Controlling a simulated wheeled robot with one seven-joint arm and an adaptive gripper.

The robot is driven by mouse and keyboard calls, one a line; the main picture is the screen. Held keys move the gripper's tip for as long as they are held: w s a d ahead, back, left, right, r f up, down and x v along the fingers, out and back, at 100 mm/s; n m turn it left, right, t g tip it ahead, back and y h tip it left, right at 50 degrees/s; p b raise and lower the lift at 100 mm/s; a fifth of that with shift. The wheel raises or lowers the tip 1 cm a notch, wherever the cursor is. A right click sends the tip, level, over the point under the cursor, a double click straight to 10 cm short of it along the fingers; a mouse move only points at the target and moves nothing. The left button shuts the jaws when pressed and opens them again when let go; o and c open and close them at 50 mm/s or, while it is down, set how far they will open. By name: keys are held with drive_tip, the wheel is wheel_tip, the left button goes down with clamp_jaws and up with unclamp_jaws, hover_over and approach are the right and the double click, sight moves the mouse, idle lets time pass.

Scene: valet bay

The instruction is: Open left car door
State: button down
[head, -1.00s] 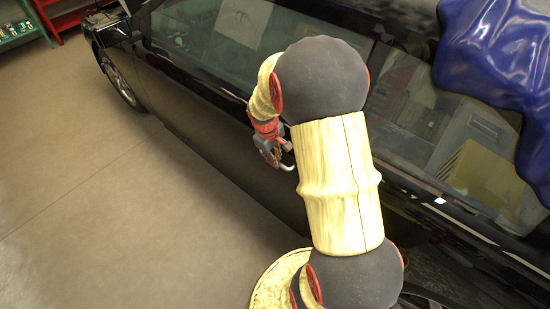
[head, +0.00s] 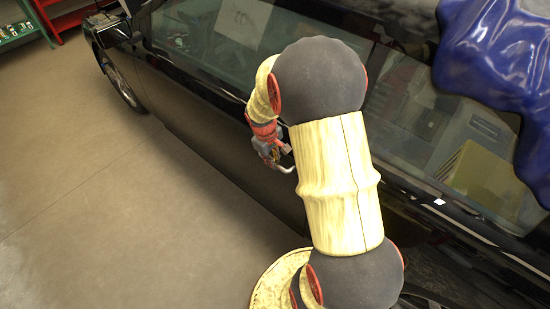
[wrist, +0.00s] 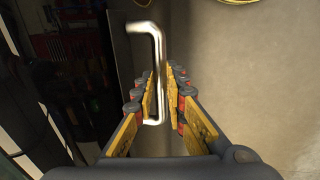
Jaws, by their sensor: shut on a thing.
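The black car (head: 190,110) stands diagonally across the head view, its side and windows facing the bare floor. A bent silver door handle (wrist: 157,50) runs down between my gripper's fingers in the wrist view. My gripper (wrist: 160,95) is shut on this handle, with yellow pads on both sides of it. In the head view, my gripper (head: 272,152) is small beside the car door (head: 225,150), and a bit of the handle (head: 286,169) shows below it. My arm hides part of the door and its rear edge. I cannot tell whether the door stands slightly ajar.
Open brown floor (head: 100,210) lies to the left of the car. A red shelf (head: 68,14) and a green rack (head: 22,25) stand at the far left. A glossy blue cover (head: 485,70) drapes over the car at the right.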

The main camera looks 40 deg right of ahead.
drive_tip(key=shift+a, duration=0.45)
drive_tip(key=w+a+m, duration=0.1)
drive_tip(key=w+a, duration=0.2)
drive_tip(key=a, duration=1.3)
drive_tip(key=w+a+m+p, duration=0.1)
drive_tip(key=w+a, duration=0.3)
drive_tip(key=a, duration=1.2)
drive_tip(key=w+a+m, duration=0.3)
drive_tip(key=a, duration=1.4)
drive_tip(key=shift+w+r+g, duration=0.2)
drive_tip(key=shift+w+g, duration=0.05)
drive_tip(key=shift+g, duration=0.15)
drive_tip(key=shift+a, duration=0.1)
drive_tip(key=c, duration=1.8)
unclamp_jaws()
drive_tip(key=shift+s+f, duration=0.15)
drive_tip(key=shift+s, duration=0.1)
